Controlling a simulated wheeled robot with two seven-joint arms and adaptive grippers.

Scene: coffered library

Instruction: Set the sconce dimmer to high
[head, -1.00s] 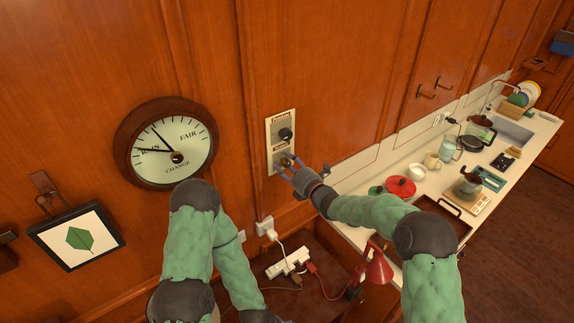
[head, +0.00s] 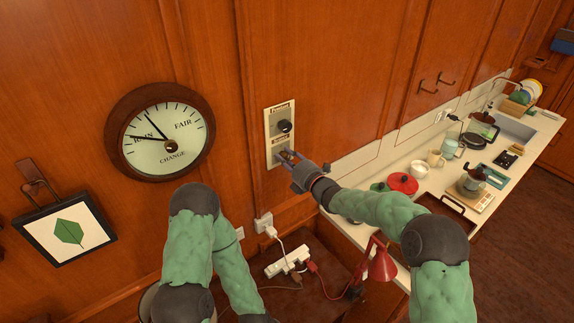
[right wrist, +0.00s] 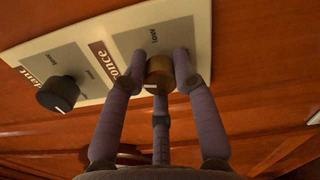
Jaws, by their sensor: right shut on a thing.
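The cream control plate (head: 269,145) is on the wood wall, with a black upper knob (head: 284,126) and the brass sconce knob (head: 288,154) below it. In the right wrist view the brass knob (right wrist: 158,72) sits by the "sconce" label, and a pale mark shows at its lower edge. A small word, seemingly "low", reads upside down above it. My right gripper (head: 291,161) is shut on the brass knob. Its fingers also show in the right wrist view (right wrist: 162,68), touching the knob from both sides. My left gripper is out of view; only its arm shows.
The black pendant knob (right wrist: 57,94) is close beside my fingers. A round dial (head: 160,132) and a leaf picture (head: 68,232) hang to the left. Below are a power strip (head: 287,263) and red lamp (head: 380,265). A crowded counter (head: 440,165) runs along the right.

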